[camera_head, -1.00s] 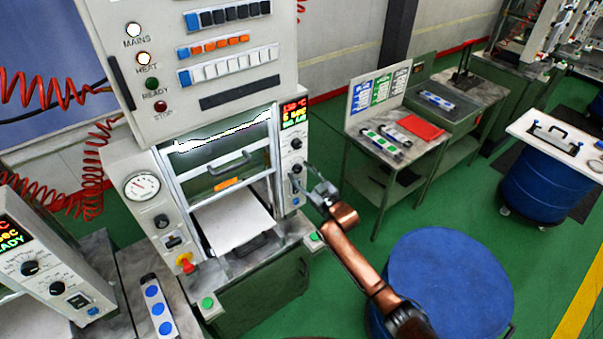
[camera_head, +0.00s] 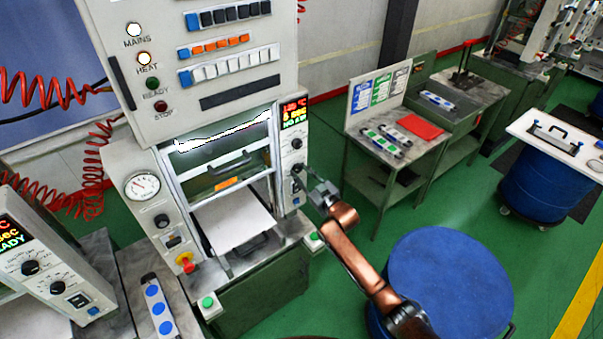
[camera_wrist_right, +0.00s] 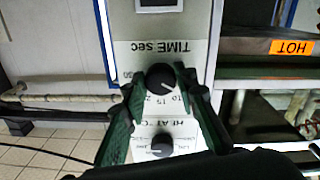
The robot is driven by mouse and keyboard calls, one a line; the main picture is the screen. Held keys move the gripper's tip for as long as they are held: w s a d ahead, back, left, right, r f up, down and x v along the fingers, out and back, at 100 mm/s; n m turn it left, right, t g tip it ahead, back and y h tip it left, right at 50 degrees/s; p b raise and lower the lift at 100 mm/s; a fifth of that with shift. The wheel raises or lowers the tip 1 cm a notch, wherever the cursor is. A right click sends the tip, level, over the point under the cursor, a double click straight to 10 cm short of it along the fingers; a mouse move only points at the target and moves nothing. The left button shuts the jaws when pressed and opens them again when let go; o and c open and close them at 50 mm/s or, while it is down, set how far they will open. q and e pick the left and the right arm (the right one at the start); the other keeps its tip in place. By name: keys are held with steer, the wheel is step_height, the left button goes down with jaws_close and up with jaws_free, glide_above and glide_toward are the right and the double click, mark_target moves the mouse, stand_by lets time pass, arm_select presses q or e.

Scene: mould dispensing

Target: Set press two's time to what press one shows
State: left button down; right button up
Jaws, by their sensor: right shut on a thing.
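The middle press (camera_head: 225,145) has a display (camera_head: 293,113) with a red line, a yellow seconds line and a green line; its small digits are hard to read. Below it are an upper knob (camera_head: 296,143) and the time knob (camera_head: 297,168). My right gripper (camera_wrist_right: 162,80) is shut on the black time knob (camera_wrist_right: 162,77), beside the "TIME sec" label. The heat knob (camera_wrist_right: 162,146) sits between the finger bases, untouched as far as I can see. The left press (camera_head: 50,255) shows a cut-off display (camera_head: 10,233) reading "sec" and "READY"; its number is out of frame. My left gripper is not in view.
An orange "HOT" label (camera_wrist_right: 293,47) is beside the knob panel. A blue drum (camera_head: 450,275) stands right of my right arm. A side table (camera_head: 390,160) holds button boxes and a red folder. Green floor lies between.

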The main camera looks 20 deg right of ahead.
steer(key=m+p, duration=0.1)
steer(key=m, duration=0.1)
steer(key=shift+r+m, duration=0.1)
steer(key=shift+m, duration=0.3)
steer(key=shift+m+p, duration=0.6)
steer(key=shift+m, duration=0.8)
steer(key=o, duration=1.1)
steer(key=shift+o, duration=0.2)
steer(key=shift+s, duration=0.2)
steer(key=v, duration=1.1)
steer(key=shift+s, duration=0.25)
